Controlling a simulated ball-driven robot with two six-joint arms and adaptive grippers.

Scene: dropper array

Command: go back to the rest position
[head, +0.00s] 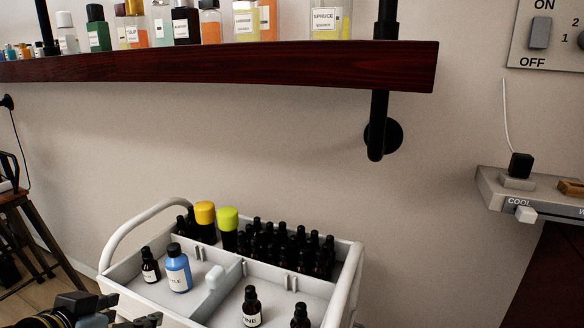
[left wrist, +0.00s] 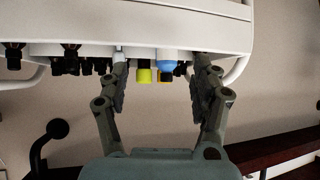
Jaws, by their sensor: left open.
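My left gripper (head: 130,320) shows only in part at the bottom left of the head view, close to the near left side of the white caddy (head: 350,285). In the left wrist view its two fingers (left wrist: 160,78) are spread apart with nothing held between them. That view is upside down, and the caddy (left wrist: 80,27) spans its top. A blue bottle (left wrist: 168,62) and a yellow-green cap (left wrist: 144,76) show in the gap between the fingers, beyond the tips. My right gripper is in neither view.
The caddy holds the blue bottle (head: 178,270), several dark dropper bottles (head: 285,245) and yellow (head: 205,213) and lime (head: 227,219) caps. A dark red shelf (head: 250,68) with labelled bottles runs above. A stool (head: 25,200) stands left. A grey ledge (head: 490,185) juts out at right.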

